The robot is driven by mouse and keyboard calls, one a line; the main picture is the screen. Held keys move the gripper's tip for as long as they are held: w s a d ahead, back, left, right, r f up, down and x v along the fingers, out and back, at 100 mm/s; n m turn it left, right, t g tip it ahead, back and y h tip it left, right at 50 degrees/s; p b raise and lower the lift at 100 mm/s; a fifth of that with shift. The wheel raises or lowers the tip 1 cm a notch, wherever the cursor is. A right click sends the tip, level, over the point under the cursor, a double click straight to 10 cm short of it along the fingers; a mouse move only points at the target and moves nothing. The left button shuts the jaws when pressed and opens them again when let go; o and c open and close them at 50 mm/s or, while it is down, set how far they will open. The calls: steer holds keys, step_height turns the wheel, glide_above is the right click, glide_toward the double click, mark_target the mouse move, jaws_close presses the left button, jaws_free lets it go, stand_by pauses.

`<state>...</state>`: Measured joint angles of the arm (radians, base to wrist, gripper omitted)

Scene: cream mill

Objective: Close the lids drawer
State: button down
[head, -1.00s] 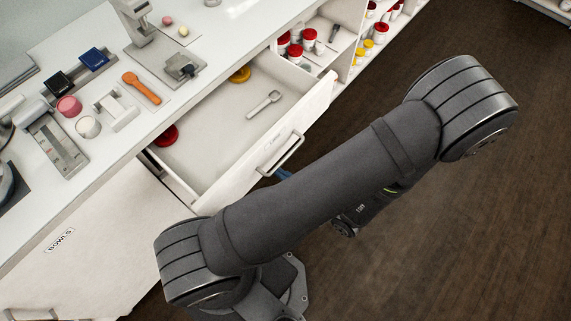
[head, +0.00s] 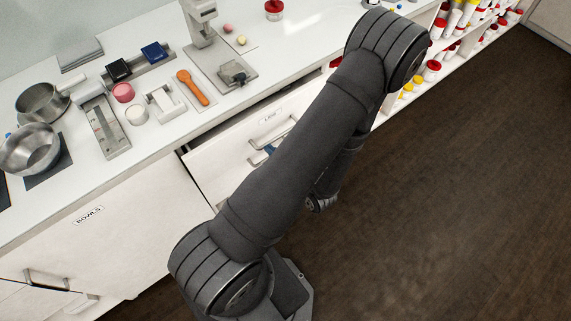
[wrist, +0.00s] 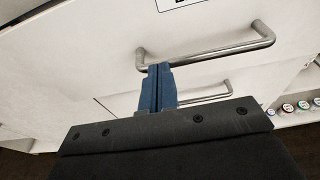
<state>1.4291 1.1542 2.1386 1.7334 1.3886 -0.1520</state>
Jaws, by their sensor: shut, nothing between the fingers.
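The lids drawer (head: 222,160) is pushed most of the way in. A thin dark gap shows along its top edge under the counter, and its inside is hidden. Its bar handle (head: 272,134) is on the front below a small label, and it also shows in the wrist view (wrist: 215,51). My gripper (wrist: 158,70) has its blue fingers shut together with nothing between them. The fingertips are at the left end of the handle, against or very near the drawer front. In the head view my arm hides most of the gripper and the drawer's right part.
The bowls drawer (head: 115,235) is at lower left. Open shelves with red-lidded jars (head: 431,70) are at right. The dark floor (head: 450,200) is clear.

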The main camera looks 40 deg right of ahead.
mark_target(258, 135)
steer(key=x, duration=0.2)
steer(key=r+x, duration=0.1)
steer(key=x, duration=0.1)
steer(key=shift+w+f, duration=0.1)
steer(key=shift+w, duration=0.6)
steer(key=shift+d, duration=0.1)
steer(key=v, duration=1.4)
steer(key=shift+s, duration=0.3)
steer(key=shift+w, duration=0.1)
steer(key=shift+x, duration=6.75)
